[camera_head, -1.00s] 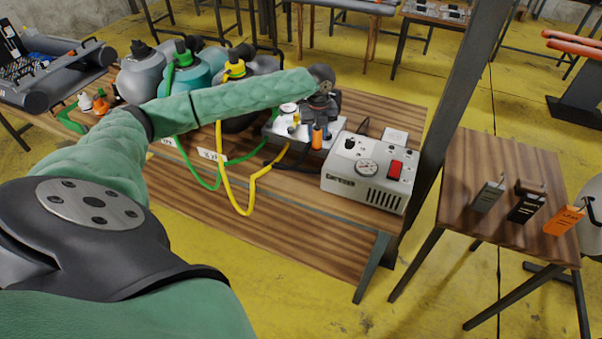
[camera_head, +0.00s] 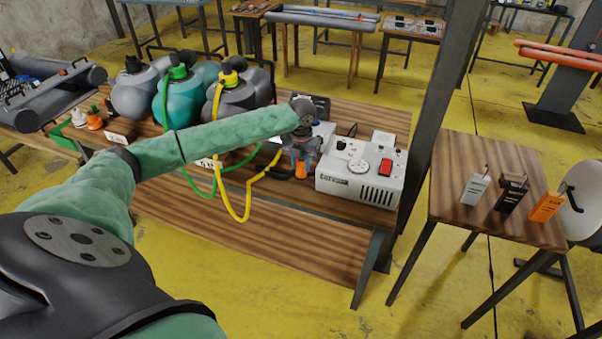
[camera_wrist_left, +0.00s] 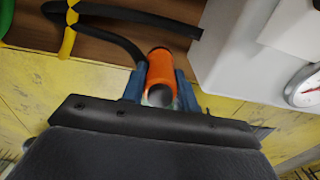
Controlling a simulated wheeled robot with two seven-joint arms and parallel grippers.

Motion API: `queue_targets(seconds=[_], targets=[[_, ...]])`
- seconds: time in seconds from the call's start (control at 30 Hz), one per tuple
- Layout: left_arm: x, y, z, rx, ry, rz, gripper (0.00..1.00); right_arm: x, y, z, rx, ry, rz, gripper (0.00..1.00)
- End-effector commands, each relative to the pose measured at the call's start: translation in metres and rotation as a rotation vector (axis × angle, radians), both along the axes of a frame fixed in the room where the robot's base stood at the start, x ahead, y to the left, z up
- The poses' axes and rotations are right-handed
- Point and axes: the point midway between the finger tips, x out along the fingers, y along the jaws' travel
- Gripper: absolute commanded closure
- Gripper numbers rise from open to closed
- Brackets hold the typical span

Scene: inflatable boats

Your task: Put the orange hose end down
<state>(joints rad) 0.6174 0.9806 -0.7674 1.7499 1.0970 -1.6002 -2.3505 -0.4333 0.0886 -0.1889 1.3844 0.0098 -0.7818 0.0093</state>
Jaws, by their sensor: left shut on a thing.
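The orange hose end (camera_head: 301,169) is a short cylinder on a black hose. My left gripper (camera_head: 300,160) is shut on it, by the bench's front edge, left of the grey gauge box. In the left wrist view the orange hose end (camera_wrist_left: 163,68) sits between the two blue fingers of the left gripper (camera_wrist_left: 160,88), its open end towards the camera. The black hose (camera_wrist_left: 110,14) curves away from it across the picture's top. Whether the hose end touches the bench cannot be told. My right gripper is not in view.
The grey gauge box (camera_head: 362,172) stands close on the right. Yellow (camera_head: 246,205) and green (camera_head: 217,178) hoses hang over the wooden bench's front edge on the left. Several tanks stand behind them. A small table (camera_head: 450,190) with tags is at the right.

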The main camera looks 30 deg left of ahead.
Motion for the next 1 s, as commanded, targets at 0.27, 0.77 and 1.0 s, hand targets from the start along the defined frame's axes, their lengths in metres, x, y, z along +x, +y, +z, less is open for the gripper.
queue_targets(seconds=[0.27,0.77,1.0], targets=[[0.000,0.000,-0.021,0.000,0.001,0.000,0.96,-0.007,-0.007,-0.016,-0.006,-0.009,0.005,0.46],[0.000,0.000,-0.046,-0.001,-0.002,0.001,0.96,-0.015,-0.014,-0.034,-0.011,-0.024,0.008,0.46],[0.000,0.000,-0.047,-0.001,-0.001,0.001,0.48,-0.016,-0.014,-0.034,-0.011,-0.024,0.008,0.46]])
